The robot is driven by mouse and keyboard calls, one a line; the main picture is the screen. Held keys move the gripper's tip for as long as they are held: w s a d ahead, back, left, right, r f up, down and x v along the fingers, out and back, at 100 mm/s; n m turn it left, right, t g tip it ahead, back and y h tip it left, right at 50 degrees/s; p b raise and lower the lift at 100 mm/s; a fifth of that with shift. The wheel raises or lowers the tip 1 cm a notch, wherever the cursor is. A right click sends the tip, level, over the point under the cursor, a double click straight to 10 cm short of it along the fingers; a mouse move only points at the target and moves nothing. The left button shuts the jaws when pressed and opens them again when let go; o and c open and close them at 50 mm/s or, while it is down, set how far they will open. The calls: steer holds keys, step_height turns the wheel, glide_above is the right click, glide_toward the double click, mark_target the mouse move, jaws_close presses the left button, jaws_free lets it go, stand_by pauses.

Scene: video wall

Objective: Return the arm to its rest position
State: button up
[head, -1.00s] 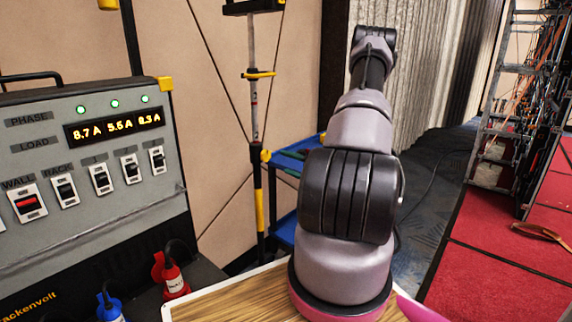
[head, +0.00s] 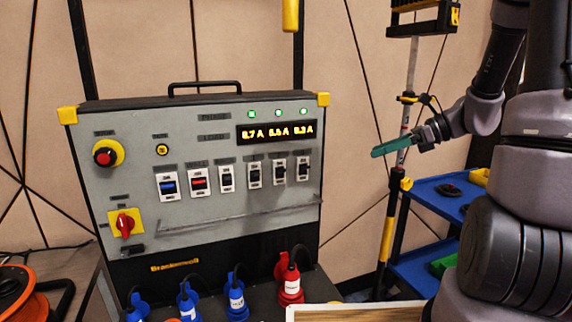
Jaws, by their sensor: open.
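My arm stands at the right edge of the head view, its upper part partly cut off by the frame. Its forearm bends down and to the left, ending in my gripper (head: 392,148), which points left. The gripper is seen nearly side-on, with a long teal-green piece at its tip that looks like its fingers. The gripper is open and hangs in free air in front of the tan wall and a stand pole, right of the grey power panel (head: 140,190). Nothing is clearly seen between the fingers.
The panel carries switches, a lit amber display (head: 277,131) and a red stop button (head: 104,157). Blue and red plugs (head: 290,285) sit below it. A stand pole (head: 387,235) and a blue shelf cart (head: 425,200) are near the gripper. An orange cable reel (head: 20,295) is lower left.

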steer(key=s+r+n+t+h, duration=0.3)
steer(key=s+r+n+h, duration=0.7)
steer(key=n, duration=0.9)
steer(key=s+r, duration=0.3)
steer(key=s, duration=0.2)
steer(key=shift+s+r, duration=0.15)
steer(key=shift+s, duration=0.25)
